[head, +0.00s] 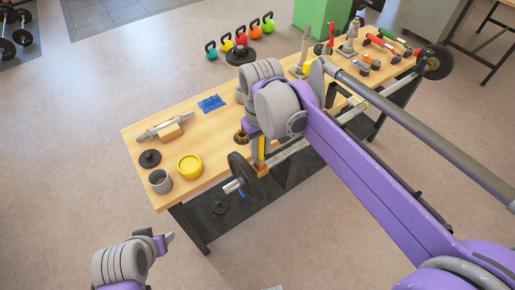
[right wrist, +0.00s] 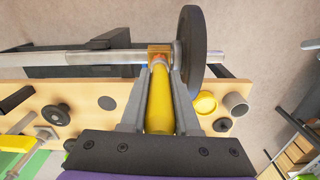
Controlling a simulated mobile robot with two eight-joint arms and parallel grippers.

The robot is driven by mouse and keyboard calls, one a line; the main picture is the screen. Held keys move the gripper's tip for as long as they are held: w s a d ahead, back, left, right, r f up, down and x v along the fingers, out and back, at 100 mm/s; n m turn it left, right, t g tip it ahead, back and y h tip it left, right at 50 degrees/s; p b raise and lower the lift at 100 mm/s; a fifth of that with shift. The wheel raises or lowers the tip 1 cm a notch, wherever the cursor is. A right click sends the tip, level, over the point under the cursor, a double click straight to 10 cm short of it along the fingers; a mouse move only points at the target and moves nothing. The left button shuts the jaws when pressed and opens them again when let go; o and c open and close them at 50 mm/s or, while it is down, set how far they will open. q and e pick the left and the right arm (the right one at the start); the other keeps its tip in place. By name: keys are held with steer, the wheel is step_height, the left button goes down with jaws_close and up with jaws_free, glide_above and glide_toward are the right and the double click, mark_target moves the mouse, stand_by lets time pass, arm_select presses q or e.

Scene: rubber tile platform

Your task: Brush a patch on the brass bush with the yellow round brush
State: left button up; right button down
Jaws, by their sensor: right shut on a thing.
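The brass bush (right wrist: 158,49) sits on the barbell's bar beside the inner face of a dark plate, in the right wrist view. In the head view, the bush (head: 258,169) shows low beside the plate, partly hidden. My right gripper (right wrist: 162,76) is shut on the yellow round brush (right wrist: 159,110), with a finger on each side. The brush's reddish tip points at the bush and appears to be at its surface; contact is hard to tell. In the head view, the brush (head: 261,146) points down. My left gripper (head: 169,238) is off the table at lower left; its opening is unclear.
The barbell (head: 290,153) lies along the table's near edge, with a dark plate (head: 241,175) at its near end. On the wooden table (head: 205,125) are a yellow tub (head: 190,166), a grey cup (head: 160,181), a blue cloth (head: 211,103) and several tools.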

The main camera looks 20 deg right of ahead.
steer(key=shift+w+d, duration=0.25)
steer(key=shift+d, duration=0.35)
arm_select(q)
steer(key=shift+r, duration=0.15)
arm_select(e)
steer(key=shift+r, duration=0.1)
arm_select(q)
steer(key=w+r+p, duration=0.1)
steer(key=r+p, duration=0.1)
steer(key=r, duration=0.1)
steer(key=w+r+p, duration=0.1)
steer(key=r, duration=0.1)
steer(key=shift+w+p, duration=0.35)
arm_select(e)
step_height(320, 180, up, 7)
arm_select(q)
steer(key=shift+s, duration=0.15)
arm_select(e)
steer(key=shift+s, duration=0.1)
